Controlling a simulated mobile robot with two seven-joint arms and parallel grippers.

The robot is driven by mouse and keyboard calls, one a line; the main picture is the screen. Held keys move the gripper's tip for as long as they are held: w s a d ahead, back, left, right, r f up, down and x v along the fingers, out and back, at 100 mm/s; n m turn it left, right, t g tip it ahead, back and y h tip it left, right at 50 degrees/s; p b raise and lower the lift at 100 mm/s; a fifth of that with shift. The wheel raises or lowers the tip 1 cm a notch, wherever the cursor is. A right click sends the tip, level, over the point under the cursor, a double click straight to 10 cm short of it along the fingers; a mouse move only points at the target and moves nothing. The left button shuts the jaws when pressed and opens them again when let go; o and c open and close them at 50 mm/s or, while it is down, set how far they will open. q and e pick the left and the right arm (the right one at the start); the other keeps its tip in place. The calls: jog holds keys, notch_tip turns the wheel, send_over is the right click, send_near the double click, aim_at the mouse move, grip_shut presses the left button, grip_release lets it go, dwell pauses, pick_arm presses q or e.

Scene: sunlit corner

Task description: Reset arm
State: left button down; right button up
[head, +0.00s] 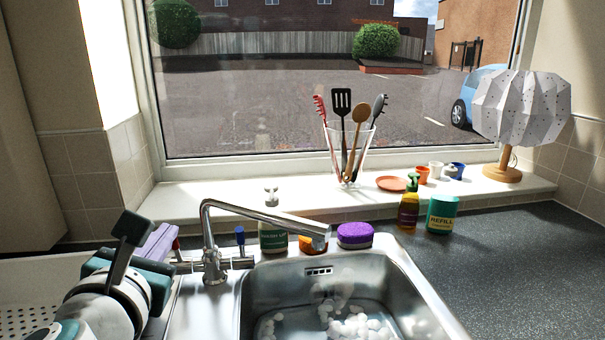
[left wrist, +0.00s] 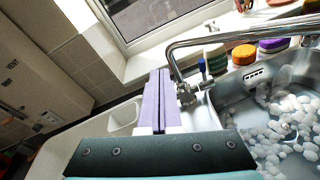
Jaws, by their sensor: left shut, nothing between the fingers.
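My left gripper (head: 158,243) comes in from the lower left of the head view, over the drainer side of the sink. Its purple fingers are shut against each other with nothing between them. They also show in the left wrist view (left wrist: 160,98), pointing toward the tap (left wrist: 186,92) and the wall behind. In the head view the tap (head: 209,240) stands just right of the fingertips. I cannot tell whether they touch it. My right gripper is in neither view.
The steel sink (head: 425,305) holds several white pebble-like pieces. Behind it stand a green-labelled bottle (head: 273,238), a purple-topped sponge (head: 355,234), a soap bottle (head: 408,210) and a teal tin (head: 442,214). A utensil jar (head: 350,155) and lamp (head: 520,105) stand on the sill. The right worktop (head: 520,260) is clear.

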pick_arm(q)
jog(key=s+d+m+g+h, duration=0.4)
jog(key=s+d+m+h, duration=0.65)
jog(key=m, duration=1.25)
jog(key=s+a+f+m+g+y, duration=0.1)
jog(key=s+a+m+g+y, duration=0.25)
jog(key=s, duration=0.35)
jog(key=s+a+f+m+g+y, duration=0.2)
jog(key=s+m, duration=0.3)
jog(key=s, duration=0.1)
jog(key=s+a+f+m+g+y, duration=0.1)
jog(key=s+a+m+g+y, duration=0.15)
jog(key=s+m, duration=0.35)
notch_tip(320, 180, up, 32)
jog(key=n+p, duration=0.1)
jog(key=p, duration=3.1)
jog(key=shift+s+p, duration=0.25)
jog(key=shift+p, duration=0.1)
jog(key=shift+f+n+h, duration=0.2)
jog(key=shift+n+h, duration=0.05)
